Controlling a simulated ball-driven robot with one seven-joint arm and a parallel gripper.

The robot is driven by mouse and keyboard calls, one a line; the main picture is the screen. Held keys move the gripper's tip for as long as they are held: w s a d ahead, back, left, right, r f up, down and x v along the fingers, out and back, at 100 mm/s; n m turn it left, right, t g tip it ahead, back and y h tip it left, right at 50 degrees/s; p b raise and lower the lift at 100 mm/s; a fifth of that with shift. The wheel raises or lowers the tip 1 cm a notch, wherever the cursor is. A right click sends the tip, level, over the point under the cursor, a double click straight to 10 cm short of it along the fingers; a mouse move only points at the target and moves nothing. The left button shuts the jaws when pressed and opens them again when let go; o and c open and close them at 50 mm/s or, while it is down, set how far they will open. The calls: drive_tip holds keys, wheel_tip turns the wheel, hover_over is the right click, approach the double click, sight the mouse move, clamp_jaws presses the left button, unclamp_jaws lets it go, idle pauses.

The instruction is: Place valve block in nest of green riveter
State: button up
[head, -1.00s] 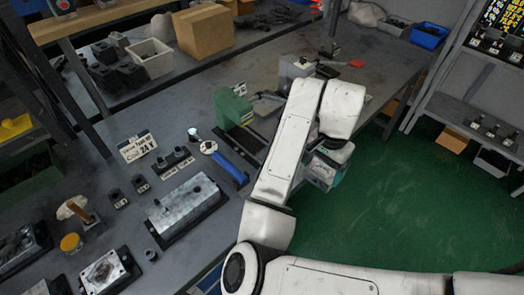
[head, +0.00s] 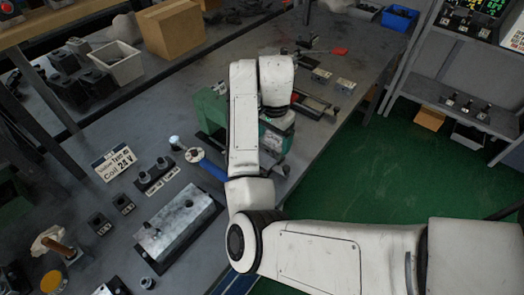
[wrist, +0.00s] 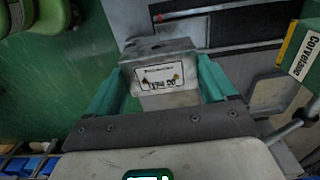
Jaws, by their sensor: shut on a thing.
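My gripper (wrist: 162,78) has teal fingers shut on a grey metal valve block (wrist: 160,58) with a white printed label facing the wrist camera. In the head view my gripper (head: 277,140) is at the table's front edge, to the right of the green riveter; the held block is not clear there. The green riveter (head: 209,106) stands on the table, largely covered by my arm. Its green body with a "Corvelane" label shows at the right of the wrist view (wrist: 300,50), apart from the block. The nest is not clearly visible.
The grey table (head: 345,65) has a large metal block (head: 180,228), a blue-handled tool (head: 212,168) and a "Coil 24 V" sign (head: 113,163) left of my arm. A cardboard box (head: 172,28) and white bin (head: 117,63) stand behind. Green floor (head: 385,175) is open at the right.

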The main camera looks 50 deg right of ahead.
drive_tip(key=w+f, duration=0.4)
drive_tip(key=shift+d+f, duration=0.1)
drive_tip(key=shift+f, duration=0.3)
drive_tip(key=shift+f+p, duration=0.6)
drive_tip(key=shift+f, duration=0.95)
drive_tip(key=o, duration=1.3)
drive_tip(key=shift+f, duration=0.1)
